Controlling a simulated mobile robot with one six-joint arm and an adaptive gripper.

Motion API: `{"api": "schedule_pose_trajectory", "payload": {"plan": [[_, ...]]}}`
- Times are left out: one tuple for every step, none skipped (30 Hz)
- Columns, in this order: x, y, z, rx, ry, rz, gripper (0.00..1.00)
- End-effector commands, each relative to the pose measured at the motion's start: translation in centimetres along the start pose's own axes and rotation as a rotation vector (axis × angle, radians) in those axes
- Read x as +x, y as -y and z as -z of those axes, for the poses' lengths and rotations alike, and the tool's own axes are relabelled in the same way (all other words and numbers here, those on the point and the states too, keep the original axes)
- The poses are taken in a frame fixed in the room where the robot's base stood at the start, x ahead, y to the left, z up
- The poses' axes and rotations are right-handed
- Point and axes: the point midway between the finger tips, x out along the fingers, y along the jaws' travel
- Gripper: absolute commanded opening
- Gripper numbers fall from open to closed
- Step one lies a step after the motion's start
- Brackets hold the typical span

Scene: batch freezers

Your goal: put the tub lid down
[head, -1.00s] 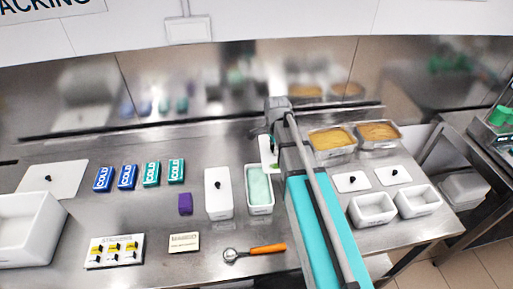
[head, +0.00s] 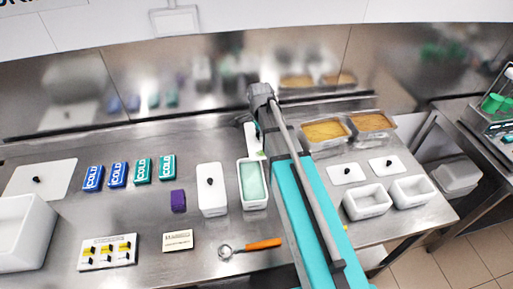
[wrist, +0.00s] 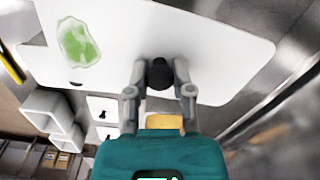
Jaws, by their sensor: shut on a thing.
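My gripper (wrist: 160,80) is shut on the black knob (wrist: 159,72) of a white tub lid (wrist: 225,55). A green smear (wrist: 77,42) shows on the lid's face in the wrist view. In the head view the lid (head: 251,138) is behind the open tub, partly hidden by my arm. Whether it touches the counter or the wall behind, I cannot tell. The open white tub (head: 242,186) holds pale green contents (head: 254,182). My fingertips are hidden in the head view.
A closed white tub (head: 211,200) stands left of the open one. A purple block (head: 178,200), cold packs (head: 117,175) and a scoop (head: 250,245) lie on the counter. Yellow-filled pans (head: 326,131), small lids (head: 346,174) and empty tubs (head: 367,202) are at right.

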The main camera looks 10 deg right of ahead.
Motion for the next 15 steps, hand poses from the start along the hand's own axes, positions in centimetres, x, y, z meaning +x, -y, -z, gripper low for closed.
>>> {"api": "schedule_pose_trajectory", "payload": {"plan": [[0.2,0.4,0.1,-0.002,0.000,0.000,0.00],[0.4,0.6,0.1,-0.003,0.000,0.000,0.00],[0.5,1.0,0.2,-0.005,0.000,0.000,0.00],[0.7,1.3,0.3,-0.006,0.000,0.000,0.00],[0.9,1.6,0.4,-0.008,0.000,0.000,0.00],[1.2,2.1,0.6,-0.011,0.000,0.000,0.00],[1.4,2.6,0.7,-0.013,0.000,0.000,0.00],[1.6,3.0,0.8,-0.015,0.000,0.000,0.00],[1.9,3.6,1.0,-0.019,0.000,0.000,0.00],[2.2,4.1,1.2,-0.021,0.000,0.000,0.00],[2.4,4.6,1.3,-0.023,0.000,0.000,0.00],[2.7,5.3,1.5,-0.026,0.000,0.000,0.00],[3.0,5.8,1.7,-0.029,0.000,0.000,0.00],[3.2,6.2,1.8,-0.032,0.000,0.000,0.00],[3.5,6.8,2.0,-0.035,0.000,0.000,0.00]]}}
